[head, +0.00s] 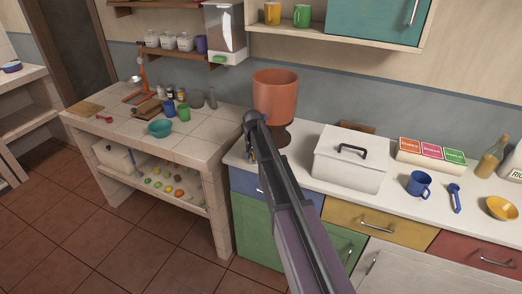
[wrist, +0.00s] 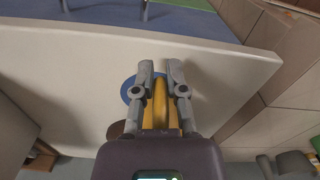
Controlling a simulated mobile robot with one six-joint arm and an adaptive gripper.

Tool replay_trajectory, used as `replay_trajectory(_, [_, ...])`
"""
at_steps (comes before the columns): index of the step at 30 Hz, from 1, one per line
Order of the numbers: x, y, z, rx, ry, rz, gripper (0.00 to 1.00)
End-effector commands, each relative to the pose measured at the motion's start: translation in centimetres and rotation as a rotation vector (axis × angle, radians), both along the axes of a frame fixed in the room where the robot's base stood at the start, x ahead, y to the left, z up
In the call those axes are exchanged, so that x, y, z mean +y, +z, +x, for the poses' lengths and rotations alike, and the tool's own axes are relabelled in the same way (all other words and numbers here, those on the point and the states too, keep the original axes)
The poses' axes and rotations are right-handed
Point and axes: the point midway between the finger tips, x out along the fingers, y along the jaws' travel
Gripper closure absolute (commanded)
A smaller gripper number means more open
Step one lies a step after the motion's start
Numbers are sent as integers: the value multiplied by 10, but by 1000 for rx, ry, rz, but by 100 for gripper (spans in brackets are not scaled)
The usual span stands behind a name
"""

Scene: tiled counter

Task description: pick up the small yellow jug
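In the wrist view a yellow part of the small yellow jug (wrist: 160,104) stands upright between the two fingers, which lie close against both its sides. The gap between the fingers is narrow, and my gripper (wrist: 160,72) looks shut on it. The jug's lower part is hidden by the gripper body. A round blue thing (wrist: 127,90) shows just behind the left finger, over the white counter. In the head view my gripper (head: 251,122) is at the left end of the white counter, beside the large orange container. There the jug is hidden.
The orange container (head: 275,95) stands close to the right of my gripper. A white lidded box (head: 348,165) and a blue mug (head: 418,184) stand farther right. A yellow mug (head: 272,13) is on the shelf.

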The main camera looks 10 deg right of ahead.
Motion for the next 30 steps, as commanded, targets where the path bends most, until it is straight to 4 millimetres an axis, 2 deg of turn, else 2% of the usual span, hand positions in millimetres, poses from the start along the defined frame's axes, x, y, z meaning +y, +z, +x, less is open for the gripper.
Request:
replay_trajectory(14, [0,2,0,0,0,0,100])
replay_trajectory(23, [0,18,0,0,0,0,100])
replay_trajectory(30, [26,15,-40,0,2,0,100])
